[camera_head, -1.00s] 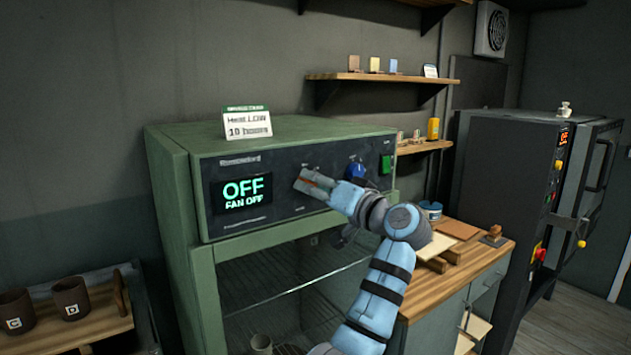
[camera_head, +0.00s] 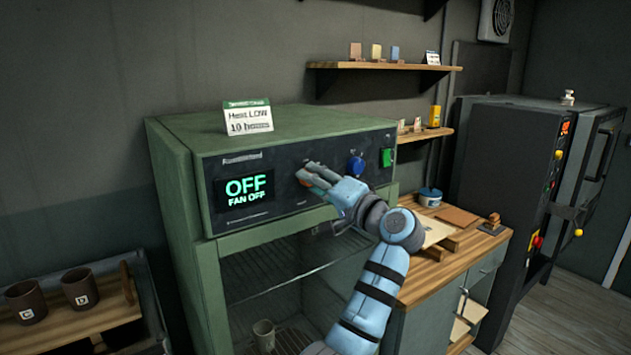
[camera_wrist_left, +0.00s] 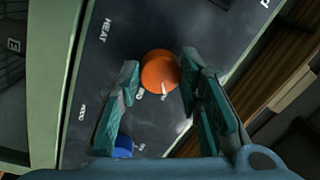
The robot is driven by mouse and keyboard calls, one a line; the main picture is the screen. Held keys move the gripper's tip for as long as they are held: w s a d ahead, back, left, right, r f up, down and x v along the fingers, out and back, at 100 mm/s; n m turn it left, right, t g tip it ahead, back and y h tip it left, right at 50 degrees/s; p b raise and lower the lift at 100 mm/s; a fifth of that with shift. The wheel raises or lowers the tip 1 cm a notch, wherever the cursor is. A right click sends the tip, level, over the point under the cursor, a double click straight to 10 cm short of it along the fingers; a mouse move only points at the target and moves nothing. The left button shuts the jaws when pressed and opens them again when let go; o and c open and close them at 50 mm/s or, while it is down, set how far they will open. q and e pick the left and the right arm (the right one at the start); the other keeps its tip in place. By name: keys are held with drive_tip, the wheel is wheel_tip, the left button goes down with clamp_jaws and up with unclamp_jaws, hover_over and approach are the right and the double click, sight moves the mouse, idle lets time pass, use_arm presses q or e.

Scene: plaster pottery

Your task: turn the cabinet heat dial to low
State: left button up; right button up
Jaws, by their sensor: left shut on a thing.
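The green cabinet (camera_head: 176,180) has a dark front panel with a display (camera_head: 245,190) reading OFF and FAN OFF. The heat dial (camera_wrist_left: 158,70) is orange with a white pointer mark, near the word HEAT in the left wrist view. My left gripper (camera_head: 306,174) is at the panel, right of the display, and hides the dial in the head view. In the wrist view its two fingers are on either side of the dial, shut on it. A blue knob (camera_head: 356,167) sits to the right; it also shows in the wrist view (camera_wrist_left: 123,145). My right gripper is not in view.
A card (camera_head: 248,118) on the cabinet top reads Heat LOW, 10 hours. A green switch (camera_head: 387,157) is at the panel's right end. Dark mugs (camera_head: 78,287) stand on a wooden rack at left. A wooden counter (camera_head: 470,250) is right of the cabinet.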

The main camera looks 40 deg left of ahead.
use_arm(q)
drive_tip(key=o, duration=1.2)
drive_tip(key=shift+c, duration=0.2)
drive_tip(key=v, duration=1.2)
drive_tip(key=shift+w, duration=0.1)
